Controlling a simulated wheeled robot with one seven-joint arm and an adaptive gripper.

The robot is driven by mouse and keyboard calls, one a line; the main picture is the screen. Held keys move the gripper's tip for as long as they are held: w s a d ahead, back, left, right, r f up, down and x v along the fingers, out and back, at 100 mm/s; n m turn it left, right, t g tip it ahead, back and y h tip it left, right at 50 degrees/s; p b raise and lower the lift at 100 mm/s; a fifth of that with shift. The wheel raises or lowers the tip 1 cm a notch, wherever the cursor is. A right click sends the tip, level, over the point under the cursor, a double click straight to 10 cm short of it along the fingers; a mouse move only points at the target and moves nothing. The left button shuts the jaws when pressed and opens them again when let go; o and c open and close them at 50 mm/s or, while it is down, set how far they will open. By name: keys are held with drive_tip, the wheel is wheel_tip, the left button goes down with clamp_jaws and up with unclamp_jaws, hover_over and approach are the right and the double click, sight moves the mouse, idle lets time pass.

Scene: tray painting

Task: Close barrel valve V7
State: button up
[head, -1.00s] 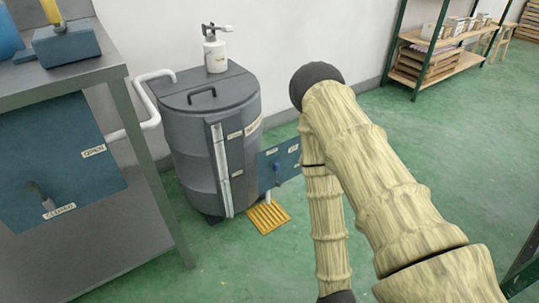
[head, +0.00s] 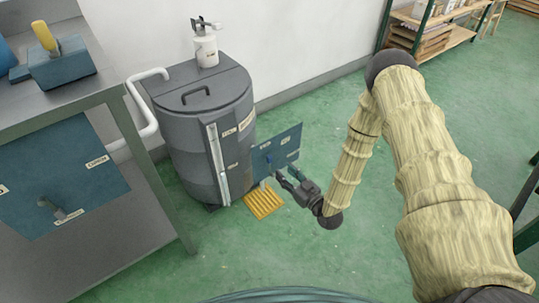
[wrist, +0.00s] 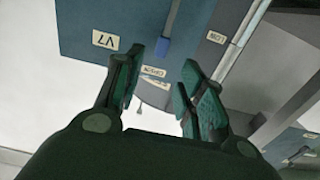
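The V7 valve panel (head: 287,140) is a blue plate beside the grey barrel (head: 190,120). The wrist view shows its V7 label (wrist: 105,40). A small blue valve handle (wrist: 163,48) on a lever lies ahead of the fingertips, nearer the OPEN label (wrist: 153,71) than the other label (wrist: 216,37), which is hard to read. My gripper (head: 280,178) is low in front of the panel. In the wrist view my gripper (wrist: 162,62) is open, its two fingers either side of the handle's line. Whether a finger touches the handle I cannot tell.
A yellow slatted mat (head: 264,203) lies on the floor below the panel. A workbench (head: 90,95) with another blue valve panel (head: 90,190) stands at left. A shelf (head: 435,25) stands at the back right. The green floor between is clear.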

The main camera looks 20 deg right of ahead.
sight(271, 159)
drive_tip(key=b+x, duration=0.2)
drive_tip(key=x, duration=0.8)
drive_tip(key=shift+w+a, duration=0.15)
drive_tip(key=shift+w, duration=0.1)
clamp_jaws()
